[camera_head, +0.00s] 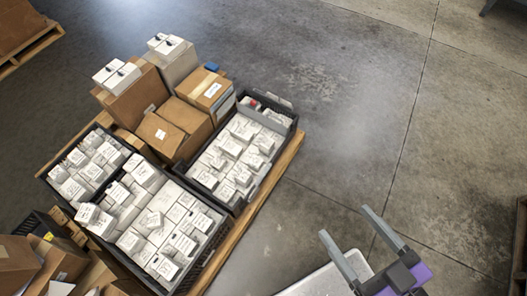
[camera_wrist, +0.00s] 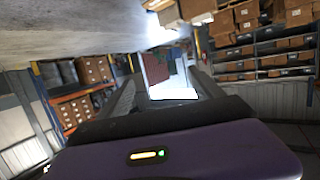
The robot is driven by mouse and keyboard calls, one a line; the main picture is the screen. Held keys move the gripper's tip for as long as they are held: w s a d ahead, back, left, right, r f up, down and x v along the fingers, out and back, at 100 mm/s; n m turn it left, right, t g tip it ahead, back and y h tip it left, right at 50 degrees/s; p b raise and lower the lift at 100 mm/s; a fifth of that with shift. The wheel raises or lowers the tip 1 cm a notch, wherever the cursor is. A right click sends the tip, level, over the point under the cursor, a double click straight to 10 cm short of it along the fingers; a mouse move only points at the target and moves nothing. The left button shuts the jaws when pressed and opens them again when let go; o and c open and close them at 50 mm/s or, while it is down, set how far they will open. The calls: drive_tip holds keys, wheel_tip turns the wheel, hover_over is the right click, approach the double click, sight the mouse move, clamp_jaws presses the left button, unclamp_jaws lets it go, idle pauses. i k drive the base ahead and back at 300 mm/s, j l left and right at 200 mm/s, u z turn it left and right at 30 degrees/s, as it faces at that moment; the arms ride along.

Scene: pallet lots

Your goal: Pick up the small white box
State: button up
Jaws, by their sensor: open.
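Many small white boxes lie in black crates on a wooden pallet (camera_head: 267,187) in the head view; I cannot tell which one the task means. One crate (camera_head: 236,203) at the right holds several, such as a white box (camera_head: 231,146). The front crate (camera_head: 208,254) holds more, including a tilted white box (camera_head: 151,220). My gripper (camera_head: 350,233) is open and empty over the floor at lower right, well apart from the boxes. The wrist view shows its fingers (camera_wrist: 157,95) with no box between them.
Another pallet (camera_head: 32,48) is at the upper left, and cartons (camera_head: 20,262) crowd the lower left. The concrete floor (camera_head: 330,110) right of the pallet is clear. Shelves with cartons (camera_wrist: 245,45) show in the wrist view.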

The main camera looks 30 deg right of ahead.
sight(255, 164)
drive_tip(key=i+l+u, duration=0.15)
drive_tip(key=u, duration=0.7)
drive_tip(key=i+l+u, duration=0.15)
drive_tip(key=l, duration=0.15)
drive_tip(key=i+l+u, duration=0.15)
drive_tip(key=l, duration=0.2)
drive_tip(key=i+l+u, duration=0.15)
drive_tip(key=l, duration=0.15)
drive_tip(key=l+u, duration=0.2)
drive_tip(key=l, duration=0.4)
drive_tip(key=i+l, duration=0.15)
drive_tip(key=l, duration=0.1)
